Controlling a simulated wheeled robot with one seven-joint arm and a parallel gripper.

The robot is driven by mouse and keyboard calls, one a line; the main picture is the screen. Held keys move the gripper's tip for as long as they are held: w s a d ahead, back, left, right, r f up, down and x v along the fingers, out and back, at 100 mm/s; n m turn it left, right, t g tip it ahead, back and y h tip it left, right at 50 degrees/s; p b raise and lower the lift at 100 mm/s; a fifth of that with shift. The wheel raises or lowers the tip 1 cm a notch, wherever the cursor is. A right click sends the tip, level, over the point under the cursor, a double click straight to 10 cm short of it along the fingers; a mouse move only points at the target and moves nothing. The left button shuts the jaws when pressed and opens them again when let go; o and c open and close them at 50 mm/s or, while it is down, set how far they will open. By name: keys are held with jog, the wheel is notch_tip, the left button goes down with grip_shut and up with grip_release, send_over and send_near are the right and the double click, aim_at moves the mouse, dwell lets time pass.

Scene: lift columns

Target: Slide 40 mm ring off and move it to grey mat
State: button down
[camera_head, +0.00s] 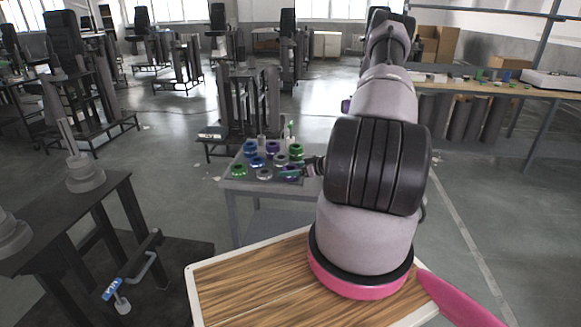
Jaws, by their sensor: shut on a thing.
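My arm reaches away over a small grey table (236,184) in the middle of the view. My gripper (299,169) is small and partly hidden by my arm at the table's right side. It is shut on a small part, low among the pieces there. I cannot tell whether that part is the 40 mm ring. Several round, ring-like pieces stand on the table: green (239,170), blue (257,162), purple (272,148) and grey (264,174). Their sizes cannot be read. I cannot make out a grey mat.
A wooden board with a white rim (205,290) lies close in front. A dark bench (70,215) with grey stepped parts stands at left. A long workbench (500,90) with boxes stands at back right. Open floor (500,190) lies to the right.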

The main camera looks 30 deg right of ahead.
grip_release()
jog(key=v, duration=1)
jog(key=shift+s+d, duration=0.25)
jog(key=shift+s, duration=0.1)
